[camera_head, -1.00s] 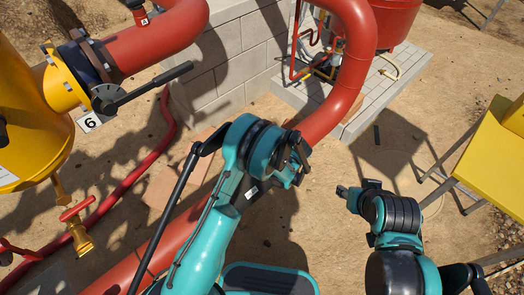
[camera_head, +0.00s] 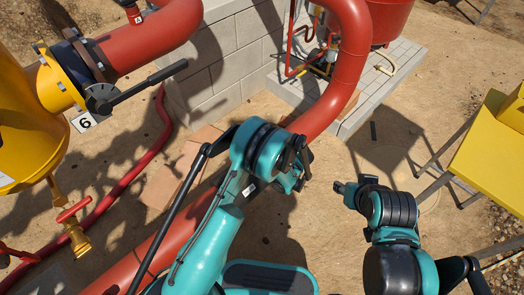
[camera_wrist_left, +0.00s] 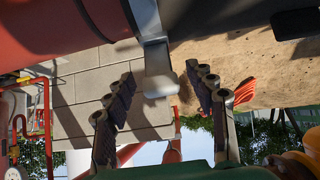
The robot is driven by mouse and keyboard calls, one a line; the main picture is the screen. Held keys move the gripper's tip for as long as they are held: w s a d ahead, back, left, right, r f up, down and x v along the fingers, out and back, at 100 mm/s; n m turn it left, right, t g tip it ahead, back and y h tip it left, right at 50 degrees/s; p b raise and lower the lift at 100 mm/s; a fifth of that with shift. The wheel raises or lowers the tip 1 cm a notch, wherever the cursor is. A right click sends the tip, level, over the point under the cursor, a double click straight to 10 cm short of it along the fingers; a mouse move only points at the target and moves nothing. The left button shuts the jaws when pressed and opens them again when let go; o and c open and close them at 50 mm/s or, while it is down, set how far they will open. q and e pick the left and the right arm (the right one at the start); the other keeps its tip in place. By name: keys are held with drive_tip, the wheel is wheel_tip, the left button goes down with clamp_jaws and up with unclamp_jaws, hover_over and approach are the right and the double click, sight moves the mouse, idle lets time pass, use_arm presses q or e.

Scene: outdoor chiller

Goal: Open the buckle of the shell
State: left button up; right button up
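My left gripper (camera_head: 300,165) is beside the large red pipe in the head view. In the left wrist view, its two ribbed fingers (camera_wrist_left: 165,105) are spread wide apart. A grey metal strap-like piece with a flared end (camera_wrist_left: 158,75) shows between and beyond the fingers, beside a dark red curved surface (camera_wrist_left: 55,25). It may be the buckle; I cannot tell for sure, nor whether a finger touches it. In the head view my arm hides that spot. My right gripper (camera_head: 345,188) is low at the right, apart from everything; its fingers are too small to read.
The red pipe (camera_head: 345,70) rises past a grey block wall (camera_head: 222,65). A yellow tank (camera_head: 30,140) with a black-handled valve (camera_head: 140,85) stands at left. A yellow table-like object (camera_head: 490,155) is at right. Bare sandy ground lies between.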

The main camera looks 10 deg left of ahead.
use_arm(q)
drive_tip(key=v, duration=1.2)
drive_tip(key=shift+r, duration=0.1)
drive_tip(key=s+a+r+m+g+h, duration=0.1)
drive_tip(key=s+a+r+m+h, duration=0.4)
drive_tip(key=a+r, duration=0.7)
drive_tip(key=s+a+r+m+t+h, duration=0.1)
drive_tip(key=s+a+r+m, duration=0.1)
drive_tip(key=s, duration=0.6)
drive_tip(key=s+a+r+m+t+h, duration=0.1)
drive_tip(key=s+a+r+m, duration=0.1)
drive_tip(key=s, duration=0.6)
drive_tip(key=shift+r+m+h, duration=0.3)
drive_tip(key=shift+r+m, duration=0.4)
drive_tip(key=shift+r, duration=0.25)
